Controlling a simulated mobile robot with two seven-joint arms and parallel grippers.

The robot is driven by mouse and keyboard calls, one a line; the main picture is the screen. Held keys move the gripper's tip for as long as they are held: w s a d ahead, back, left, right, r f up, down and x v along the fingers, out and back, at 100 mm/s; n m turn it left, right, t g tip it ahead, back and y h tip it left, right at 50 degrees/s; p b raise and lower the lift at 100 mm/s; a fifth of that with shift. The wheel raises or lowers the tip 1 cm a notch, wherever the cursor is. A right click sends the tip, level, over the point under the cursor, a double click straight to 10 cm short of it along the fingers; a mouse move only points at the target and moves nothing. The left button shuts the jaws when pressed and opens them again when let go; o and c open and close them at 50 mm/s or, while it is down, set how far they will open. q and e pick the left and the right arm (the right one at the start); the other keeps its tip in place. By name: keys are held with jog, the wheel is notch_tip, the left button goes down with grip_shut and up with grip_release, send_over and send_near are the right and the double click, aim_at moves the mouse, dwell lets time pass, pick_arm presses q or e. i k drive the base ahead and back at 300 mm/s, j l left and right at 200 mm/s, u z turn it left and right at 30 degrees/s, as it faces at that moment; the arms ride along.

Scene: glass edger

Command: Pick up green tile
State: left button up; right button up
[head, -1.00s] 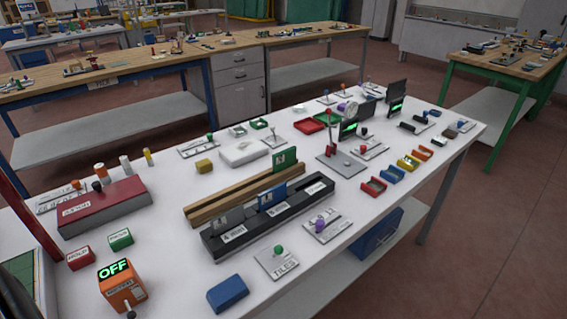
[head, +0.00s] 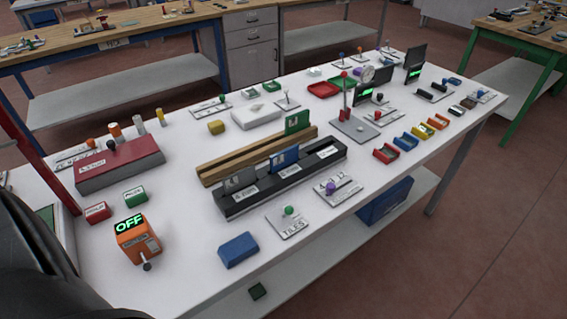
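A green tile (head: 298,121) stands upright at the far right end of the wooden rack (head: 215,176) on the white table. In front of it, a black rack (head: 322,161) holds a blue tile (head: 285,158) and a grey tile (head: 240,181), both upright. A dark part of my own body fills the lower left corner. Neither of my grippers is in view.
A plate marked TILES with a green knob (head: 289,211) and a blue block (head: 239,250) lie near the table's front edge. An orange box reading OFF (head: 136,241) stands at the left.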

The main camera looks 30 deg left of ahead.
aim_at(294, 123)
jog(key=i+l+u, duration=0.6)
jog(key=l, duration=0.3)
jog(key=i, duration=0.1)
